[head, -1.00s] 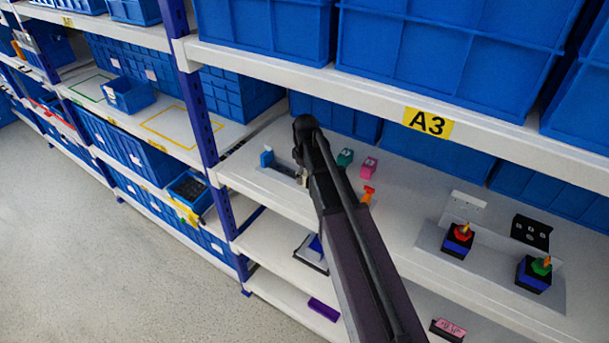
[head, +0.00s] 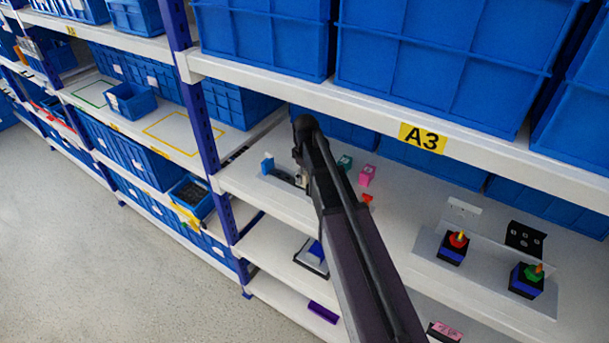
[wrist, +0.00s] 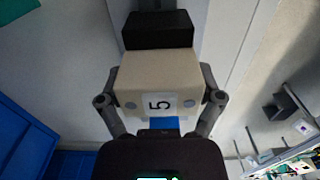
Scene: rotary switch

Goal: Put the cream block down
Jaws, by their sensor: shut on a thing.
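The cream block (wrist: 140,72) fills the middle of the wrist view, with a white label reading 5 and grey-blue spots on its near face. My gripper (wrist: 160,77) is shut on it, one finger at each side. A black block (wrist: 157,30) shows directly beyond the cream block; I cannot tell whether they are joined. A small blue patch shows below the label. In the head view my arm reaches over the A3 shelf (head: 400,190); its end hides most of the gripper and block. I cannot tell whether the block touches the shelf.
A blue piece (head: 267,165) stands left of my arm's end. Teal (head: 345,162), pink (head: 367,174) and red (head: 367,199) pieces stand to its right. Two knob units (head: 454,247) (head: 527,280) stand further right. Blue bins (head: 450,70) fill the shelf above.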

